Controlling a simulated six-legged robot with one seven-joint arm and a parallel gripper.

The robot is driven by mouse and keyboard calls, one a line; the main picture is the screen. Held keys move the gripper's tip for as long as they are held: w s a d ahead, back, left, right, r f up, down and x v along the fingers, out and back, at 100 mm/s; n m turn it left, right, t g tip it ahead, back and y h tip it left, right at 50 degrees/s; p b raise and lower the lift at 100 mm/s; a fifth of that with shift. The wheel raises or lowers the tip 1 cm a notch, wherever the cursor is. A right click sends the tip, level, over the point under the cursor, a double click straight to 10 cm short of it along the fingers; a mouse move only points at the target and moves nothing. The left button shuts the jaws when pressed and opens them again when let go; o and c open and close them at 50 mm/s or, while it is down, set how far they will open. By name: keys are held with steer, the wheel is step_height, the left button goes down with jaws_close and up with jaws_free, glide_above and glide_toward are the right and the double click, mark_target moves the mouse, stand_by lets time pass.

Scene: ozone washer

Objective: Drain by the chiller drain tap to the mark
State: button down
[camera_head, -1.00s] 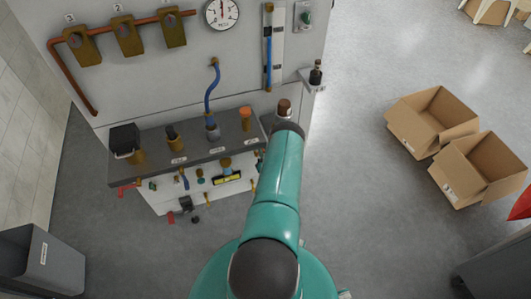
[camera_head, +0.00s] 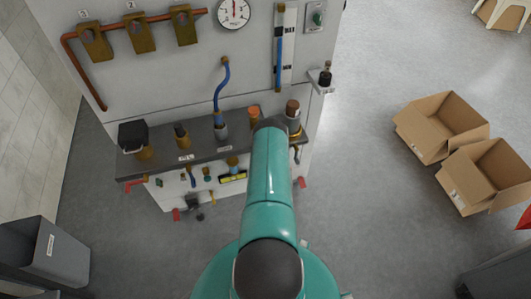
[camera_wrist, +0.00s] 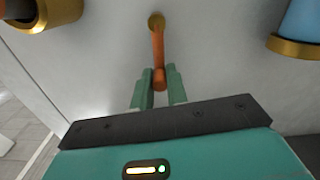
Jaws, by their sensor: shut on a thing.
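In the wrist view my gripper (camera_wrist: 160,80) has its two green fingers around the lower end of an orange-red lever (camera_wrist: 158,45). The lever hangs from a brass pivot (camera_wrist: 156,20) on a pale wall. I cannot read a label on this tap. In the head view my arm hides the gripper and lever. A sight tube with blue liquid (camera_head: 280,60) stands upright on the panel, with dark bands beside it. I cannot tell which band is the mark.
A dark shelf (camera_head: 205,154) carries several fittings. Red levers (camera_head: 135,183) show below it. In the wrist view a blue cylinder with a brass collar (camera_wrist: 295,45) is at right and a brass fitting (camera_wrist: 62,8) at upper left. Cardboard boxes (camera_head: 440,130) stand on the floor at right.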

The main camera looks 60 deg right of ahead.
steer(key=c, duration=1.4)
jaws_free()
steer(key=v, duration=1.3)
steer(key=shift+s+a, duration=0.25)
steer(key=shift+a, duration=0.05)
steer(key=shift+s+a, duration=0.1)
